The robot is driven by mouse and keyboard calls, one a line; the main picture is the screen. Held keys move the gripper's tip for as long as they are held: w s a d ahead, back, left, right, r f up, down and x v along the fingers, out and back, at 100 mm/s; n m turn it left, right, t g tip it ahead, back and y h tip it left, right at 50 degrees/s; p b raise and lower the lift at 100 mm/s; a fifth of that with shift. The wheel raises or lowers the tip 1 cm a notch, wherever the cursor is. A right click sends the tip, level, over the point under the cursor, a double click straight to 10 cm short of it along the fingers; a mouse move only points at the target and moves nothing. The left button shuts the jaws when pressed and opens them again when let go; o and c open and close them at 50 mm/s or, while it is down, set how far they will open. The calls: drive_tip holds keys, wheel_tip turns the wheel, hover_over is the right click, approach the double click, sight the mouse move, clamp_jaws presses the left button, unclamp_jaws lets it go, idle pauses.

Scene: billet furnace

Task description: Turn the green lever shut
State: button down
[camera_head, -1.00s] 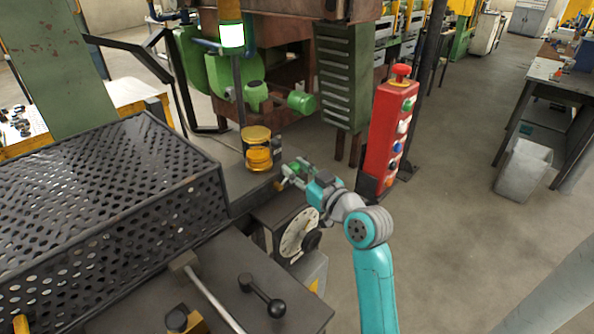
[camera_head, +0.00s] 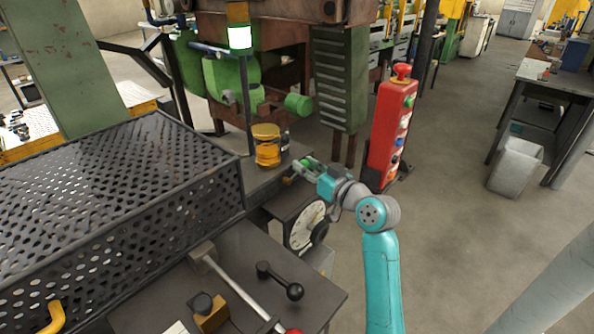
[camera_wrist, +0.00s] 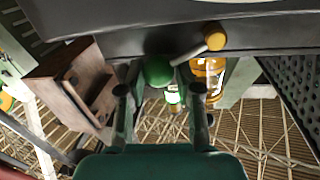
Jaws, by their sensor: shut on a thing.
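The green lever shows as a round green knob (camera_wrist: 158,71) in the wrist view, between the two fingers of my gripper (camera_wrist: 160,92). My gripper is shut on this knob. In the body camera view, my gripper (camera_head: 305,168) is at the dark bench's edge, with a bit of green at its tip. The fingers and wrist hide most of the lever there, so its angle is hard to tell.
A yellow-amber jar (camera_head: 267,146) stands on the bench just left of my gripper. A red button box (camera_head: 392,132) stands close on the right. A white dial (camera_head: 306,226) is below. A perforated black guard (camera_head: 120,200) fills the left. Open floor lies at the right.

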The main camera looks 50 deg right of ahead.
sight(309, 186)
drive_tip(key=shift+d+f+m+g, duration=0.25)
drive_tip(key=shift+f+m+g, duration=0.15)
drive_tip(key=shift+f+m, duration=0.7)
drive_tip(key=shift+f+m+y, duration=0.4)
drive_tip(key=shift+f+m, duration=0.2)
drive_tip(key=shift+m, duration=0.7)
drive_tip(key=c, duration=0.7)
unclamp_jaws()
drive_tip(key=shift+a, duration=0.1)
drive_tip(key=shift+r, duration=0.1)
drive_tip(key=shift+s, duration=0.25)
drive_tip(key=s, duration=0.3)
drive_tip(key=s+r, duration=0.1)
drive_tip(key=s, duration=0.3)
drive_tip(key=s+a, duration=0.1)
drive_tip(key=s, duration=0.3)
drive_tip(key=shift+s+r, duration=0.15)
drive_tip(key=shift+r, duration=0.05)
